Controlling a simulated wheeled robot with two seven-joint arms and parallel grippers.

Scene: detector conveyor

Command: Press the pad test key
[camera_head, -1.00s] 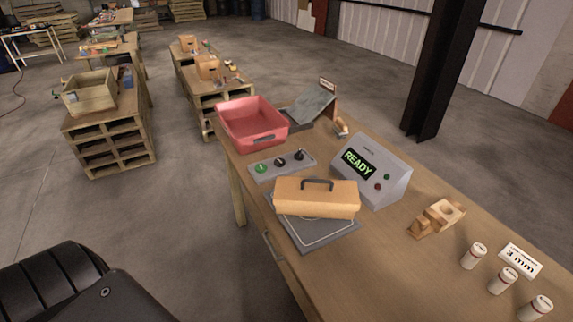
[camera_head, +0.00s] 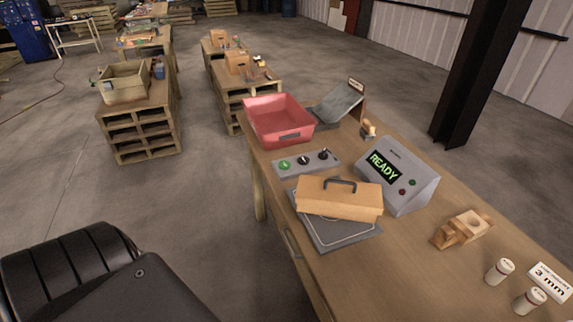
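A flat grey control panel (camera_head: 306,162) lies on the wooden table, with a green button (camera_head: 285,165), a dark knob (camera_head: 304,159) and a dark lever-like switch (camera_head: 323,153). A grey sloped console (camera_head: 407,203) to its right has a screen (camera_head: 383,168) reading READY, a green button (camera_head: 412,182) and a red button (camera_head: 402,192). Key labels are too small to read, so I cannot tell which is the pad test key. A tan block with a black handle (camera_head: 338,202) sits over a dark grey pad (camera_head: 340,238). Neither gripper is in view.
A red bin (camera_head: 281,137) and a grey tilted chute (camera_head: 343,101) stand at the table's far end. A wooden holder (camera_head: 463,229), white cylinders (camera_head: 499,271) and a "3 mm" card (camera_head: 549,282) are at right. A black post (camera_head: 472,80) rises behind the table.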

